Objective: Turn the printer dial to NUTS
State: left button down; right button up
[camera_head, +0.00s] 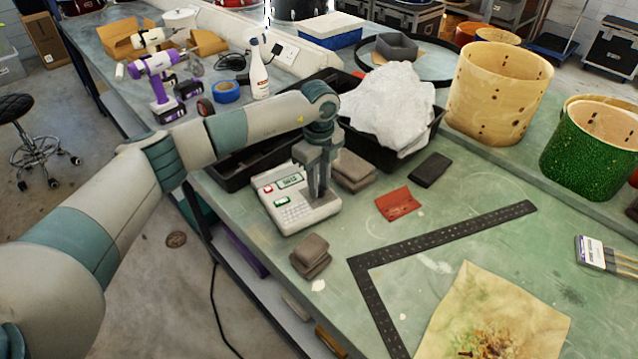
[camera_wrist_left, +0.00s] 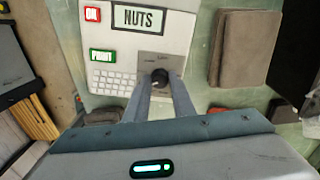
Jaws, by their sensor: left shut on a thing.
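The label printer (camera_head: 294,203) is a white box on the green bench, with a small display (camera_head: 290,181). In the left wrist view its display (camera_wrist_left: 140,19) reads NUTS. A red ON button (camera_wrist_left: 92,15), a green PRINT button (camera_wrist_left: 103,56) and a keypad (camera_wrist_left: 113,80) show there. The black dial (camera_wrist_left: 160,75) sits on a grey plate; its markings are too small to read. My left gripper (camera_head: 318,194) points down at the printer's right part. Its fingers (camera_wrist_left: 160,90) are shut on the dial, one on each side. My right gripper is not in view.
Grey pads (camera_head: 354,172) lie just behind the printer, and more pads (camera_head: 311,255) in front. A black tray (camera_head: 235,170) stands behind it. A red cloth (camera_head: 394,204) and a black metal square (camera_head: 440,240) lie to the right.

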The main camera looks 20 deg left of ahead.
pick_arm(q)
jog(key=c, duration=1.5)
grip_release()
jog(key=shift+r, duration=0.1)
jog(key=shift+r, duration=0.4)
notch_tip(320, 180, up, 5)
jog(key=shift+b, duration=1.05)
notch_tip(320, 180, up, 12)
jog(key=b, duration=0.2)
jog(key=shift+f+b, duration=0.25)
jog(key=shift+b, duration=0.15)
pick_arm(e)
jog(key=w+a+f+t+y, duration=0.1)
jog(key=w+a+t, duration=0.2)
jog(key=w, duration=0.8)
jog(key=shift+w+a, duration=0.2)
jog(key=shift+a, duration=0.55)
